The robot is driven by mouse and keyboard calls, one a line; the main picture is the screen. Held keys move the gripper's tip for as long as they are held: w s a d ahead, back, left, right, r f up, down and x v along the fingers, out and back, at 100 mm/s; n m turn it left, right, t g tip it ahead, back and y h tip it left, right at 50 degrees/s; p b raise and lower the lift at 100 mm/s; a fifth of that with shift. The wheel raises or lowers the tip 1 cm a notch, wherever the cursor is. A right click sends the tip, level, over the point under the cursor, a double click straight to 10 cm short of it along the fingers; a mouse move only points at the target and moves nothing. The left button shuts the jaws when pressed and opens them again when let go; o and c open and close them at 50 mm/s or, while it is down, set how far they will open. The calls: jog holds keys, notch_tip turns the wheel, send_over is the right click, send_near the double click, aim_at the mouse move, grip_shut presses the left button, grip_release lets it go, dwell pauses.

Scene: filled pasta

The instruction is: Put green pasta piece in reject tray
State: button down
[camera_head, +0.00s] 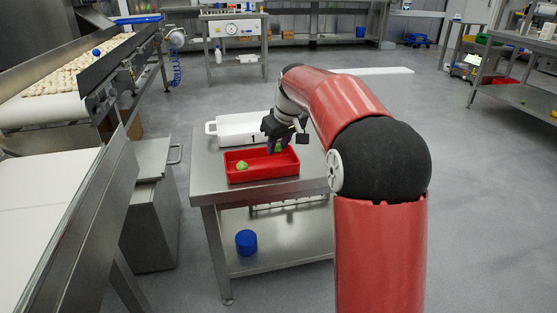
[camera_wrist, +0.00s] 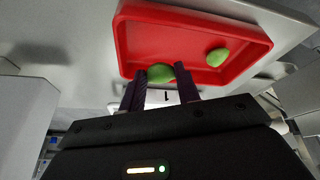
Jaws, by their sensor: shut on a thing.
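A red reject tray (camera_head: 261,176) sits on the steel table, and it fills the upper part of the wrist view (camera_wrist: 125,40). One green pasta piece (camera_head: 242,165) lies inside at the tray's left end; it also shows in the wrist view (camera_wrist: 217,57). My gripper (camera_head: 277,149) is over the right part of the tray. It is shut on another green pasta piece (camera_wrist: 161,73), held between the two dark fingers (camera_wrist: 160,75). In the head view this held piece (camera_head: 279,147) is partly hidden by the gripper. Its exact height above the tray floor cannot be told.
A white container marked 1 (camera_head: 229,130) stands right behind the tray on the steel table (camera_head: 212,187). A blue container (camera_head: 246,242) is on the lower shelf. A conveyor with pasta (camera_head: 75,70) runs at the left. Open floor lies beyond the table.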

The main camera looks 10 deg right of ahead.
jog(key=shift+f+b, duration=0.4)
jog(key=shift+f, duration=1.7)
jog(key=shift+f, duration=0.15)
jog(key=c, duration=1)
grip_release()
